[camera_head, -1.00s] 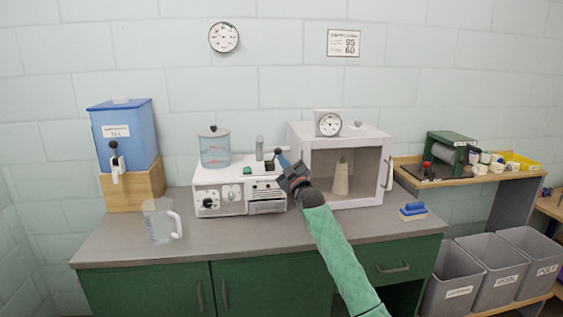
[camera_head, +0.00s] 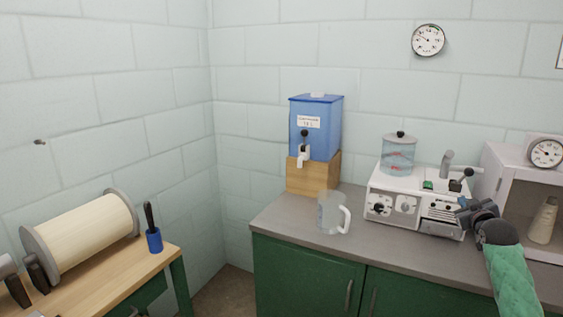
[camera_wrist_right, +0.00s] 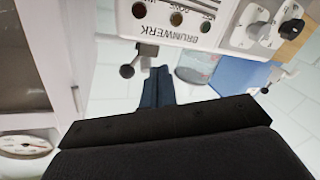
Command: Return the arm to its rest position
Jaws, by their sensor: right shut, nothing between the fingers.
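My right arm (camera_head: 512,280), in a green quilted sleeve, comes in from the lower right of the head view. Its dark gripper (camera_head: 466,207) is in front of the white machine (camera_head: 380,192), near that machine's right side. In the right wrist view the blue-grey fingers (camera_wrist_right: 157,88) are together and hold nothing. The machine's panel (camera_wrist_right: 180,15) with the word BRUNWERK shows upside down beyond them, and a dark-knobbed lever (camera_wrist_right: 135,62) is beside the fingertips. I cannot tell whether the gripper touches the machine. My left gripper is not in view.
A white cabinet (camera_head: 487,172) with a cone inside stands close right of the gripper. A clear jug (camera_head: 328,213) and a blue tank (camera_head: 318,140) on a wooden block are on the counter (camera_head: 278,222). A large spool (camera_head: 82,235) lies on a wooden bench at left.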

